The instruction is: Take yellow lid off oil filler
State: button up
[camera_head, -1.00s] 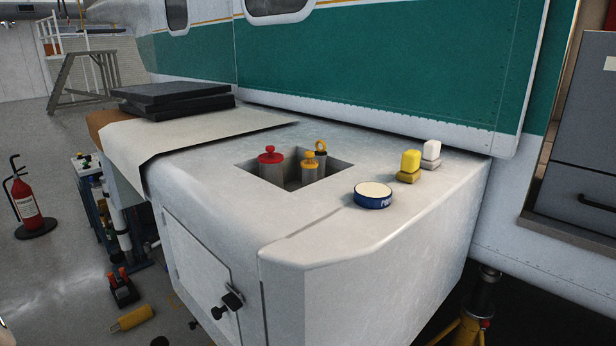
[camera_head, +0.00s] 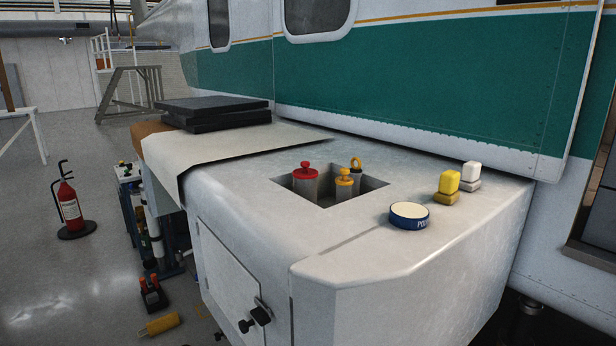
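A yellow lid (camera_head: 344,175) with a small knob sits on a grey filler neck (camera_head: 343,190) inside a square recess (camera_head: 376,183) in the top of the white sponson. A red lid (camera_head: 305,170) with a knob sits on a wider grey neck to its left. A yellow-orange ring handle (camera_head: 356,163) stands upright just behind, at the recess's back side. The lower parts of the necks are hidden by the recess's near edge. My gripper is not in view.
A round blue tin (camera_head: 409,216) with a cream top, a yellow block-like item (camera_head: 447,187) and a white one (camera_head: 471,176) stand right of the recess. Black pads (camera_head: 212,113) lie on a beige sheet (camera_head: 225,146) at left. The green-and-white hull (camera_head: 420,90) rises close behind.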

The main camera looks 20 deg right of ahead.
aim_at(344, 171)
jog(key=k+l+u, duration=0.1)
jog(key=l+u, duration=0.15)
jog(key=l, duration=0.25)
jog(key=k+l+u, duration=0.1)
jog(key=l+u, duration=0.15)
jog(key=l, duration=0.2)
jog(key=k+l, duration=0.1)
jog(key=l, duration=0.2)
jog(key=k+l+u, duration=0.1)
jog(key=l, duration=0.25)
jog(key=k+l+u, duration=0.1)
jog(key=l, duration=0.2)
jog(key=k+l, duration=0.15)
jog(key=l, duration=0.2)
jog(key=k+l, duration=0.15)
jog(key=l, duration=0.25)
jog(key=k+l, duration=0.15)
jog(key=l, duration=0.2)
jog(key=k+l, duration=0.15)
jog(key=l, duration=0.2)
jog(key=i, duration=1.5)
